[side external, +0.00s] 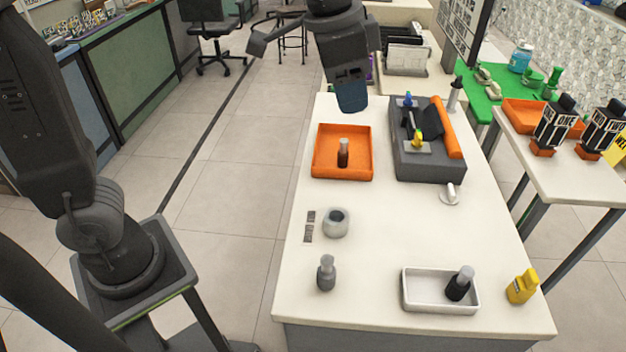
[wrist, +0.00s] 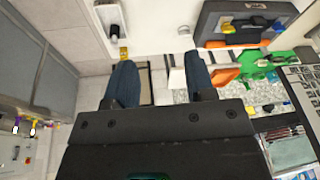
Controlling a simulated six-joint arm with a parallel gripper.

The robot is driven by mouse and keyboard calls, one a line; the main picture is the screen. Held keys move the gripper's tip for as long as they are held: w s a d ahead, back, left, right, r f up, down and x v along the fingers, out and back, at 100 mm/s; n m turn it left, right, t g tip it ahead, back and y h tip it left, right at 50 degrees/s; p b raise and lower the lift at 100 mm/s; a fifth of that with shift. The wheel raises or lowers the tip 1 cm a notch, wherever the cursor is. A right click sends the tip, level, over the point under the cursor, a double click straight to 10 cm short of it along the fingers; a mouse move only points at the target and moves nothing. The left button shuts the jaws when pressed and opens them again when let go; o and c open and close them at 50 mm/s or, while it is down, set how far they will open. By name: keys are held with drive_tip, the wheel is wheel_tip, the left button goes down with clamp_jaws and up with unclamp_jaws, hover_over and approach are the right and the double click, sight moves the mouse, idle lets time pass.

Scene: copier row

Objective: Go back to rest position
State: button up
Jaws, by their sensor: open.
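My gripper (side external: 351,100) hangs in the air over the far end of the white table (side external: 390,235), behind the orange tray, its blue fingers pointing down. In the wrist view my gripper (wrist: 160,78) has its two blue fingers spread apart with nothing held between them. The side view shows the fingers overlapping, so their gap is hidden there.
An orange tray (side external: 322,166) holds a dark bottle (side external: 343,153). A grey organizer (side external: 430,171) stands to its right. A round grey pot (side external: 336,222), a grey bottle (side external: 326,273), a white tray (side external: 425,305) with a black bottle, and a yellow bottle (side external: 522,286) stand nearer.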

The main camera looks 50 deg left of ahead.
drive_tip(key=s+a+f+n+t, duration=0.1)
drive_tip(key=s+a+f+n, duration=0.2)
drive_tip(key=s+a, duration=0.2)
drive_tip(key=s+a+f+n+t, duration=0.1)
drive_tip(key=s+a+f+n, duration=0.2)
drive_tip(key=s, duration=0.7)
drive_tip(key=a+f, duration=0.1)
drive_tip(key=a, duration=0.1)
drive_tip(key=shift+s+a+f+n+t+y, duration=0.2)
drive_tip(key=shift+a+f+n+t+y, duration=0.1)
drive_tip(key=shift+a+t+y, duration=0.1)
drive_tip(key=shift+d, duration=0.1)
